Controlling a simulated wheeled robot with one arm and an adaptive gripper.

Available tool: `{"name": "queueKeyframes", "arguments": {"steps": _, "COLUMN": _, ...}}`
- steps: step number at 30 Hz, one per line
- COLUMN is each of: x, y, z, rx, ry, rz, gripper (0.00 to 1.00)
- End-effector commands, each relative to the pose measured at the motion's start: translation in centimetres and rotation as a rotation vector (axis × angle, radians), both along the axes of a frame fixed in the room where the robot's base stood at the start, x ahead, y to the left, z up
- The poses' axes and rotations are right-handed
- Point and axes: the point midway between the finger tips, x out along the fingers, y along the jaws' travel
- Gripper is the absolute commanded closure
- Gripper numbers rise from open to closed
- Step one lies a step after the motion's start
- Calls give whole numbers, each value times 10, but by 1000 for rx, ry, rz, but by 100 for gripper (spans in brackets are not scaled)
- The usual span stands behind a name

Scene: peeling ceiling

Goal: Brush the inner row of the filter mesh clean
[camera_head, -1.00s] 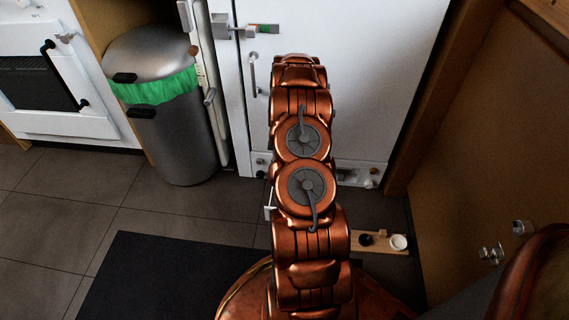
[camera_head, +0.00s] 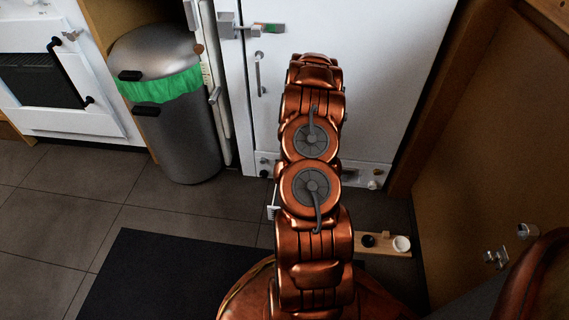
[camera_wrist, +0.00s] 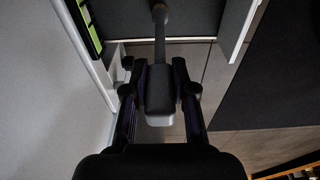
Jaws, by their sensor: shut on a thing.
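In the wrist view my gripper (camera_wrist: 160,92) is shut on a dark block with a pale lower edge, which looks like a brush (camera_wrist: 159,85). A thin dark stem runs from it to the top of the picture, ending in a round knob. Beyond it is a dark grey panel (camera_wrist: 195,20) with pale edges; I cannot tell whether this is the filter mesh. No mesh rows can be made out. In the head view my arm hides the gripper and what it holds.
A white cabinet (camera_head: 375,70) with a latch (camera_head: 248,28) stands ahead. A grey bin (camera_head: 180,135) with a green liner is left of it, beside a white oven (camera_head: 100,118). A wooden board (camera_head: 388,253) with a black and a white round thing lies right. Dark mat (camera_head: 150,275) on the floor.

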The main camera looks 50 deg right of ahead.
Motion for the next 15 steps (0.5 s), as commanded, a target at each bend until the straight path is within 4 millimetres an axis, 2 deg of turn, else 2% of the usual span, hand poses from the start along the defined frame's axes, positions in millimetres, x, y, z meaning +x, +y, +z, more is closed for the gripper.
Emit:
{"name": "queueKeyframes", "arguments": {"steps": 10, "x": -3, "y": -2, "z": -1, "rx": 0, "ry": 1, "rz": 0, "gripper": 100}}
{"name": "queueKeyframes", "arguments": {"steps": 15, "x": -14, "y": -9, "z": -1, "rx": 1, "ry": 1, "rz": -3, "gripper": 100}}
